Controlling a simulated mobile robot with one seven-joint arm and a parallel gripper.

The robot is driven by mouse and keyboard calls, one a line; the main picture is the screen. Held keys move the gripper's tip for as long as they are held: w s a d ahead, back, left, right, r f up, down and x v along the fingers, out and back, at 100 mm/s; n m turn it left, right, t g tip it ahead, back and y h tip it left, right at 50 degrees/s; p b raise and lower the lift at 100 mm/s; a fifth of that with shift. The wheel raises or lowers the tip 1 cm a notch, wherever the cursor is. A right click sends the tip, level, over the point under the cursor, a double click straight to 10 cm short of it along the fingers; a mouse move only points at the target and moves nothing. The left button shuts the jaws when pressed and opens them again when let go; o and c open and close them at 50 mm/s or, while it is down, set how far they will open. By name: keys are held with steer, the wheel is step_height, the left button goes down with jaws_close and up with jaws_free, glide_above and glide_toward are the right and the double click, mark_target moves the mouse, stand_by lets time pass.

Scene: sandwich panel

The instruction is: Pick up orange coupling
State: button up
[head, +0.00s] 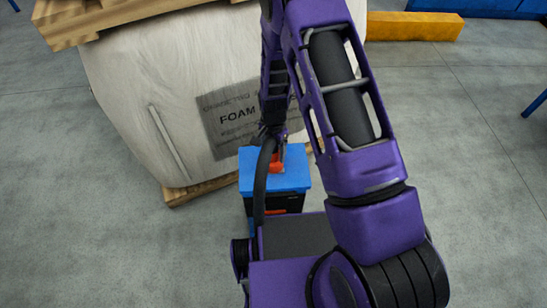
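A small orange-red piece, which looks like the orange coupling (277,163), shows on or just above the blue top of a box (292,180). My gripper (274,148) is at the end of my purple arm, pointing down right over the piece. The gripper is small and dark here, and a black hose of my arm passes in front of it. I cannot tell whether its fingers are open or shut, or whether they touch the piece.
A large wrapped bale labelled foam (160,85) on a wooden pallet stands close behind the box. A yellow-orange beam (412,27) lies at the back right, near blue structures. The grey floor (480,180) is clear on the right and lower left.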

jaws_close()
